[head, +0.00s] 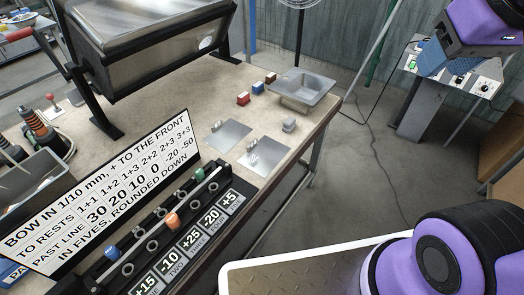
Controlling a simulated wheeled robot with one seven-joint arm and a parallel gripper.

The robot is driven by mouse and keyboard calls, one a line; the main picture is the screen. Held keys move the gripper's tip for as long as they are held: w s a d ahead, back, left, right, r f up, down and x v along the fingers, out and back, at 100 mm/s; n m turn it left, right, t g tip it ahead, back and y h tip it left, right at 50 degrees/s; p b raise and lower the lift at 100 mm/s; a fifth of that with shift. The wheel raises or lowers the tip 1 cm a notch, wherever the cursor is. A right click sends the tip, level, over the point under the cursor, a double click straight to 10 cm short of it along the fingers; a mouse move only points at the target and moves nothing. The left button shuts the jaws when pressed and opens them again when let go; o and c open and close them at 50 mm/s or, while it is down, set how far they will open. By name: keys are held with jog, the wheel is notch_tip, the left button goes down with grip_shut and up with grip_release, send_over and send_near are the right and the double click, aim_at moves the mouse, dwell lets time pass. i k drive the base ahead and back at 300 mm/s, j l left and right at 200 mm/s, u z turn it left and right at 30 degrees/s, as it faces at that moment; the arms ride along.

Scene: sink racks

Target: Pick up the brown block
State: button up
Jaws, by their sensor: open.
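No block in the head view is plainly brown. The closest in colour is a small reddish block (270,77) at the back of the workbench, just left of the metal basin.
A shallow metal basin (301,88) stands at the bench's right corner, with a grey block (289,125) before it. Two metal plates lie mid-bench. A lettered sign (100,190) and the rack (140,262) fill the front. A large metal box (150,50) stands at the back left.

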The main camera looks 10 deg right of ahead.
aim_at(271, 78)
jog(key=i+l+u, duration=0.3)
jog(key=i+l, duration=0.2)
jog(key=l, duration=0.15)
jog(key=i+l+u, duration=0.1)
jog(key=l, duration=0.25)
jog(key=i+l+u, duration=0.15)
jog(key=i+l, duration=0.15)
jog(key=i+l+u, duration=0.15)
jog(key=l, duration=0.3)
jog(key=i+l+u, duration=0.15)
jog(key=l, duration=0.3)
jog(key=i+l+u, duration=0.15)
jog(key=l, duration=0.25)
jog(key=i+l+u, duration=0.15)
jog(key=l, duration=0.3)
